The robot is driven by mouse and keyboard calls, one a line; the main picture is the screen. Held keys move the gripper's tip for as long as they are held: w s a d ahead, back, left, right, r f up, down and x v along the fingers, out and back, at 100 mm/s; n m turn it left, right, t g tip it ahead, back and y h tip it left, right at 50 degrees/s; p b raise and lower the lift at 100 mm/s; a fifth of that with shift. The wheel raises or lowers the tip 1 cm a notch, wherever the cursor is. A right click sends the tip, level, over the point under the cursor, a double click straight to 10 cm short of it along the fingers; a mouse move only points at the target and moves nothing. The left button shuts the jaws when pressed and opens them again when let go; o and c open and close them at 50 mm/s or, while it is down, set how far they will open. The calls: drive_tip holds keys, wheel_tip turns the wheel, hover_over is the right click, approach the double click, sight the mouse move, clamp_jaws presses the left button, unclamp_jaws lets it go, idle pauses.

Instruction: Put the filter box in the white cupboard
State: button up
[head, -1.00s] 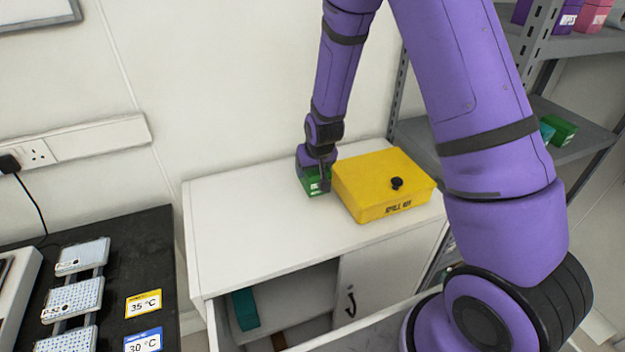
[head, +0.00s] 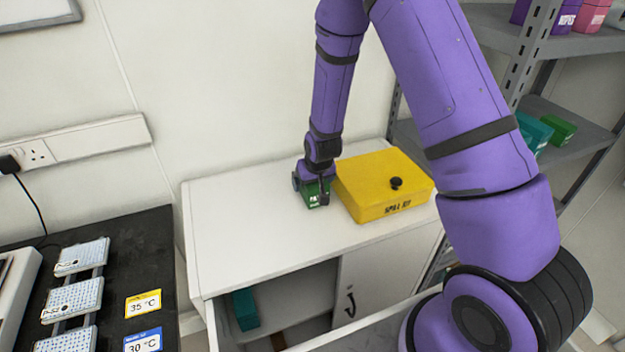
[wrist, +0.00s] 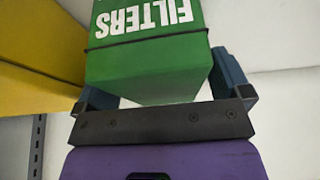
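The filter box (head: 315,199) is green with white "FILTERS" lettering. I cannot tell whether the box touches the top. The white cupboard (head: 245,245) has an open front bay at left, with a teal box (head: 245,309) inside. A white panel with a dark handle (head: 350,302) is at its right front.
The yellow spill kit box (head: 375,175) stands just right of the filter box. A grey shelf rack (head: 545,45) with several boxes is at right. A black bench (head: 150,250) with labelled plates is at left. The cupboard top's left part is clear.

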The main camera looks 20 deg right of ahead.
drive_tip(key=v, duration=1.2)
drive_tip(key=shift+r, duration=0.15)
